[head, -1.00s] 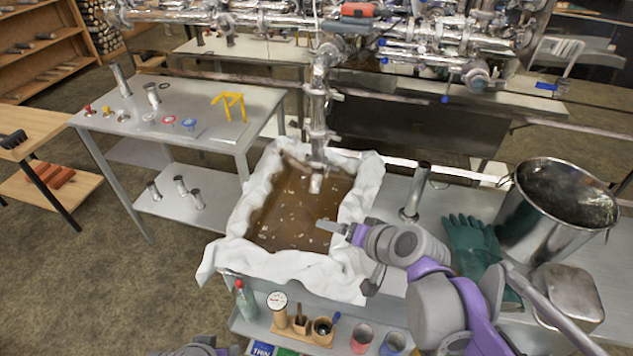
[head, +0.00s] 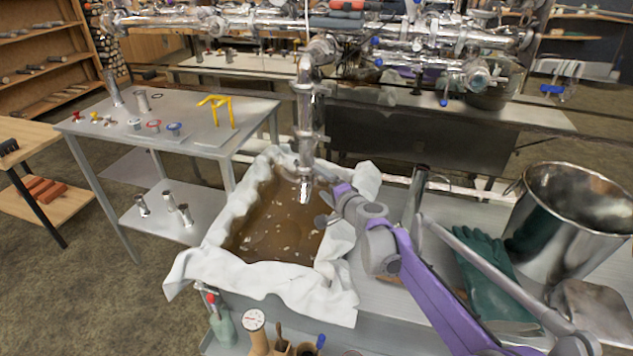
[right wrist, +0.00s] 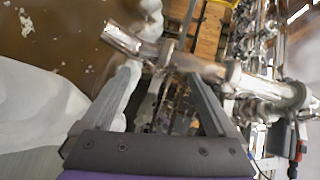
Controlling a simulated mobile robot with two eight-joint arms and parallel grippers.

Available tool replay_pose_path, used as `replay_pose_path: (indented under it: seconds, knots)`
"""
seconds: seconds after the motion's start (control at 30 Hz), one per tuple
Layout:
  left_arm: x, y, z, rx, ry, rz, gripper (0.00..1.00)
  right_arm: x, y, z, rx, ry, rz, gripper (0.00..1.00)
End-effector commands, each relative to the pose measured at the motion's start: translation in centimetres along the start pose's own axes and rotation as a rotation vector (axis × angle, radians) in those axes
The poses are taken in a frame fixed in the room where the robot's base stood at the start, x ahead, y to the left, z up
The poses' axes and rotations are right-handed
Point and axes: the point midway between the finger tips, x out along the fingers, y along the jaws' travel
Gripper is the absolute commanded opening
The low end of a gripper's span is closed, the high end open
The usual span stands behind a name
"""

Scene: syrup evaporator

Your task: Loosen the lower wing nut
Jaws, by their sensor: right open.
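A shiny steel pipe (head: 309,112) with clamped joints hangs down over the syrup pan (head: 190,265). Its lower clamp (head: 305,164) is just above the open pipe end; the wing nut itself is too small to make out. My right gripper (head: 326,207) is to the right of the pipe's lower end, over the pan. In the right wrist view my right gripper (right wrist: 165,74) is open and empty. The pipe (right wrist: 205,68) crosses just beyond its fingertips, with a clamp (right wrist: 166,53) in line with the gap. I cannot tell whether they touch. My left gripper does not show.
White cloth lines the pan of brown liquid. At right are an upright steel cylinder (head: 415,190), green gloves (head: 488,275) and a large steel pot (head: 568,225). A metal side table (head: 190,150) with small parts and a yellow stand (head: 216,108) is at left.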

Motion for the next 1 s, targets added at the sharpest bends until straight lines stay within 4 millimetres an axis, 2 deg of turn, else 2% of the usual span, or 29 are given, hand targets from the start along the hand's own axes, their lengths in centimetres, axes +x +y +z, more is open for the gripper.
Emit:
replay_pose_path:
  seconds: [0.03, 0.2, 0.33, 0.6, 0.67, 1.0]
  knots:
    - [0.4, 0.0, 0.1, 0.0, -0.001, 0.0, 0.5, 1.0, 0.2, 0.1, 0.0, -0.001, 0.0, 0.93]
    - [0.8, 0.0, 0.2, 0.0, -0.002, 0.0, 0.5, 3.1, 0.1, 0.0, 0.001, 0.0, 0.0, 0.93]
    - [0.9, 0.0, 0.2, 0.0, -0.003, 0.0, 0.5, 3.7, 0.0, 0.0, 0.0, 0.0, 0.0, 0.93]
    - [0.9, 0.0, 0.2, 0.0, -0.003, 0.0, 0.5, 3.8, 0.0, 0.0, 0.0, 0.0, 0.0, 0.93]
    - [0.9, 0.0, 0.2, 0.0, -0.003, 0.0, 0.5, 3.8, 0.0, 0.0, 0.0, 0.0, 0.0, 0.84]
    - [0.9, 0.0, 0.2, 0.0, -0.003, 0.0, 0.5, 3.8, 0.0, 0.0, 0.0, 0.0, 0.0, 0.23]
